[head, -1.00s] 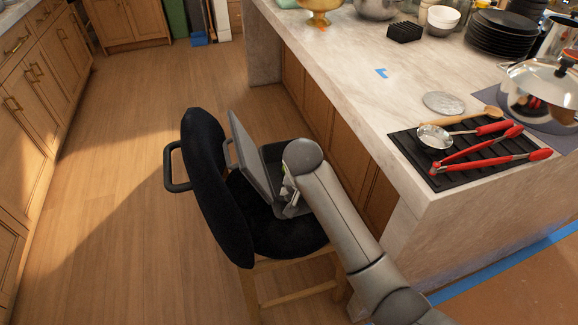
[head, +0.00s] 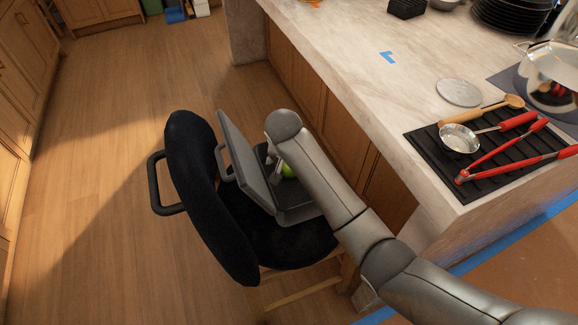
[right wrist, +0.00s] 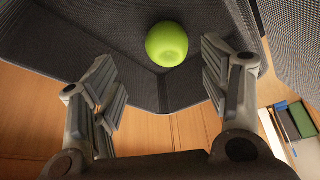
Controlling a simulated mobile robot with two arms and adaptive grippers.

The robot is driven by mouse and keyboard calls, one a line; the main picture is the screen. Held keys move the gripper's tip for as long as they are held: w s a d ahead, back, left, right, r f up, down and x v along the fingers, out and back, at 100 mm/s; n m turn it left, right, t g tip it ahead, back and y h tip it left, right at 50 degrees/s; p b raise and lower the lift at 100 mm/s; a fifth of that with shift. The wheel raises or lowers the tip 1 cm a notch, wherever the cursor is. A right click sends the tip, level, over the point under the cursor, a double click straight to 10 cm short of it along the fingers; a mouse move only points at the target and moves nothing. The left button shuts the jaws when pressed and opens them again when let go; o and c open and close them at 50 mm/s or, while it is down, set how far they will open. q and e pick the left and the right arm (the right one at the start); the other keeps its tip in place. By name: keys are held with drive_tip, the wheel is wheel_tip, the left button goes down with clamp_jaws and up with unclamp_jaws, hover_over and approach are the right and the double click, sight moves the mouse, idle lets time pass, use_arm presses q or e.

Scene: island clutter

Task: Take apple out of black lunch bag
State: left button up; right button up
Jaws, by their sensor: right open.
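The dark grey lunch bag (head: 297,212) sits on the seat of a black chair, with its lid (head: 243,160) standing open on the left. A green apple (head: 288,170) is inside it, partly hidden by my right arm in the head view. My right gripper (right wrist: 158,76) is open at the bag's opening. In the right wrist view the whole apple (right wrist: 167,44) shows against the bag's inner wall (right wrist: 65,40), ahead of and between the spread fingers. The right finger is closer to it, and neither clearly touches it. My left gripper is not in view.
The black chair (head: 190,165) stands beside the marble-topped island (head: 350,60). On the island are a black mat with red-handled tongs (head: 515,155), a small strainer (head: 460,138) and a metal pot (head: 552,75). The wooden floor (head: 90,200) to the left is clear.

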drive_tip(key=shift+a+b+x, duration=0.2)
drive_tip(key=shift+b+x, duration=0.05)
drive_tip(key=shift+x, duration=1.6)
drive_tip(key=shift+a+b+x, duration=0.2)
drive_tip(key=shift+x, duration=1.65)
drive_tip(key=shift+c, duration=0.3)
drive_tip(key=c, duration=1.1)
drive_tip(key=shift+r, duration=0.1)
